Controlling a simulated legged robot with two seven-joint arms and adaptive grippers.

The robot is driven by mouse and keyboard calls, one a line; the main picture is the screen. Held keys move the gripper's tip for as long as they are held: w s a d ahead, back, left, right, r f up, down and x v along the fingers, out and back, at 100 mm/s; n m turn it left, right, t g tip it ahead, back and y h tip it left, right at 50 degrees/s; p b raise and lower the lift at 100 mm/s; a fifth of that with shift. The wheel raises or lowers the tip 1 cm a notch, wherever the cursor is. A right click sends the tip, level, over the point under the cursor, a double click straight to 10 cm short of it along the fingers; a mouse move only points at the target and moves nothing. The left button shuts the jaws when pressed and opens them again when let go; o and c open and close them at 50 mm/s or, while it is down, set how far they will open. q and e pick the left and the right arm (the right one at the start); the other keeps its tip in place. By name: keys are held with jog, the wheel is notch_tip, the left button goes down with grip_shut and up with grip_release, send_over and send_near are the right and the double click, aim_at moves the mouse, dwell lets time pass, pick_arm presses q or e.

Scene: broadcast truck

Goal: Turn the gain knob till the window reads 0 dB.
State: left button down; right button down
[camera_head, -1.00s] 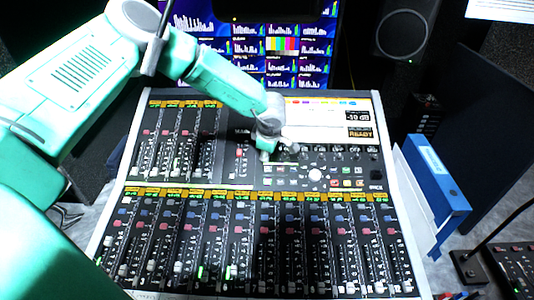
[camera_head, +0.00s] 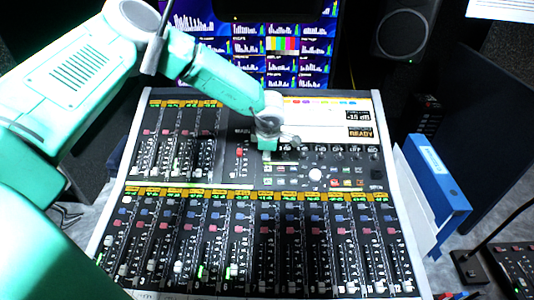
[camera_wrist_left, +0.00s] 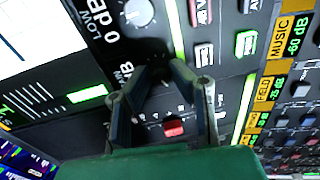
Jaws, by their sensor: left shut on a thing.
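The mixing console (camera_head: 225,172) lies in front of me, with a small dark window (camera_head: 358,116) at its upper right that reads -15 dB. My left gripper (camera_head: 267,147) reaches down from the left onto the upper middle of the console. In the left wrist view its two dark fingers (camera_wrist_left: 163,82) are closed around a dark gain knob (camera_wrist_left: 160,98), mostly hidden between them. In the head view the gripper hides that knob. My right gripper is not in view.
A READY window (camera_head: 361,132) sits below the dB window. Rows of faders (camera_head: 270,250) fill the front. A blue binder (camera_head: 437,175) stands to the right; monitors (camera_head: 285,45) stand behind.

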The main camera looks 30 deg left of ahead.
pick_arm(q)
jog(key=c, duration=1.7)
grip_release()
jog(key=shift+w+r, duration=0.1)
jog(key=shift+w, duration=0.05)
jog(key=v, duration=1.2)
jog(key=shift+a, duration=0.1)
